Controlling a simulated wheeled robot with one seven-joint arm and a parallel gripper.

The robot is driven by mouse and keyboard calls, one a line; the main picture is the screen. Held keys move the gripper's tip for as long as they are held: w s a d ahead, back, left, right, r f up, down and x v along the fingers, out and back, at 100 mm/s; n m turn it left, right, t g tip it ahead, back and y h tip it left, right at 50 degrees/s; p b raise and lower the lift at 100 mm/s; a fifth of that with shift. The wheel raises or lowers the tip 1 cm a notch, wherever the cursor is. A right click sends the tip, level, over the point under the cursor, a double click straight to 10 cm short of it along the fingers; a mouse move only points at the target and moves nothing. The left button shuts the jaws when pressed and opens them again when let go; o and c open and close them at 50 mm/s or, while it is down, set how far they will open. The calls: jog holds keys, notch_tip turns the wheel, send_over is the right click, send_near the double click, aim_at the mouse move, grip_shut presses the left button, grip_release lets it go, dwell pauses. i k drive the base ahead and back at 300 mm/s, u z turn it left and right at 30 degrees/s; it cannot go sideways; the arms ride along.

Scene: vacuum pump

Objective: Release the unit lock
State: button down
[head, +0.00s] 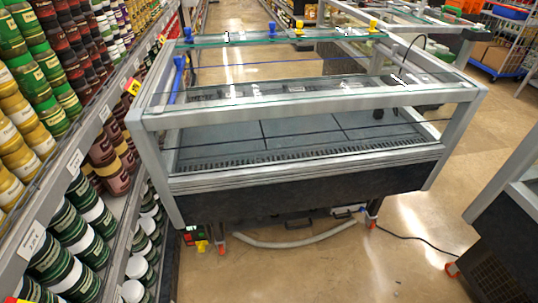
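A grey-framed glass display case (300,177) stands in front of me, with a dark lower panel and empty inner trays. Red-orange pieces show at the feet of its legs, one at the left leg (221,238) and one at the right leg (372,223). I cannot tell which part is the unit lock or how it is set. My gripper is not in view.
A pale hose (290,243) curves on the floor under the case, and a black cable (415,239) runs right. Shelves of jars (70,215) line the left. Another unit (505,240) stands at the right. The tan floor in front is clear.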

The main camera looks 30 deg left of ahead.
aim_at(201, 248)
jog(key=u, duration=1.7)
jog(key=i, duration=0.4)
jog(key=u, duration=0.2)
